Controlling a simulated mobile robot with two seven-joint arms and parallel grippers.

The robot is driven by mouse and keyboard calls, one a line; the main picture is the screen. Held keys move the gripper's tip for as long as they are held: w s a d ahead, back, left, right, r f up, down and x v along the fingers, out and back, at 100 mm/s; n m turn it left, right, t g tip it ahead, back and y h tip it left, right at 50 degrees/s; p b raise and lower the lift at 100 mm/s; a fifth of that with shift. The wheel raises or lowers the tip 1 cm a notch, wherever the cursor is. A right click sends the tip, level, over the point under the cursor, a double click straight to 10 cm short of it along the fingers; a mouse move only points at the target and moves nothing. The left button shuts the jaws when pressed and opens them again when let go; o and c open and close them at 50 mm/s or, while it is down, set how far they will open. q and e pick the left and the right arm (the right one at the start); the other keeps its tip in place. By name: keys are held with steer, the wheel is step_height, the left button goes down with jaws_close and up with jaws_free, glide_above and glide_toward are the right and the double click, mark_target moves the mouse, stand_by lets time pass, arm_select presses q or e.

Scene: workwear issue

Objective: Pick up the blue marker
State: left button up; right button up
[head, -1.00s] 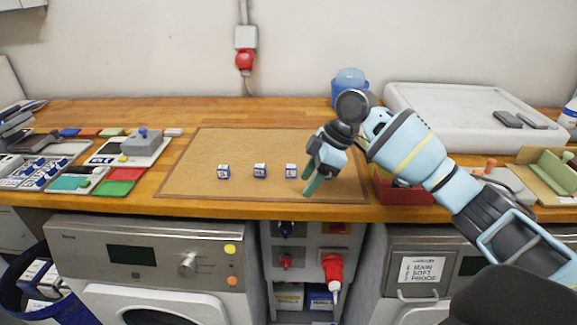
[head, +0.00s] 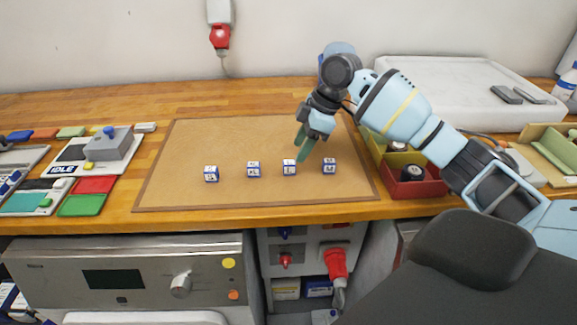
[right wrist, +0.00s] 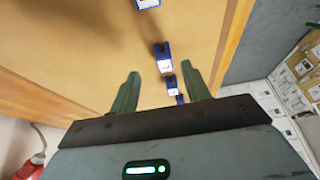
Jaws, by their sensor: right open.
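I cannot tell which one is the blue marker, and no pen-like marker shows. My right gripper (head: 302,150) is open and empty, above the mat near the two right cubes. My left gripper is out of view.
A red bin (head: 412,186) with dark round items stands right of the mat. A large white tray (head: 450,85) lies behind my right arm. A grey device (head: 108,145) and coloured plates (head: 82,205) lie at the left. The mat's back half is clear.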

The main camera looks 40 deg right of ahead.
mark_target(291, 162)
steer(key=shift+w+a+f, duration=0.1)
steer(key=shift+w+f, duration=0.05)
steer(key=shift+f, duration=0.15)
steer(key=shift+a+f, duration=0.2)
steer(key=x, duration=0.3)
steer(key=shift+a+f, duration=0.1)
steer(key=shift+a, duration=0.25)
steer(key=shift+a+f, duration=0.15)
steer(key=shift+f, duration=0.35)
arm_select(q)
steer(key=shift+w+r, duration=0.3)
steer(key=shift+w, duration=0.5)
arm_select(e)
steer(key=shift+c, duration=0.2)
jaws_close()
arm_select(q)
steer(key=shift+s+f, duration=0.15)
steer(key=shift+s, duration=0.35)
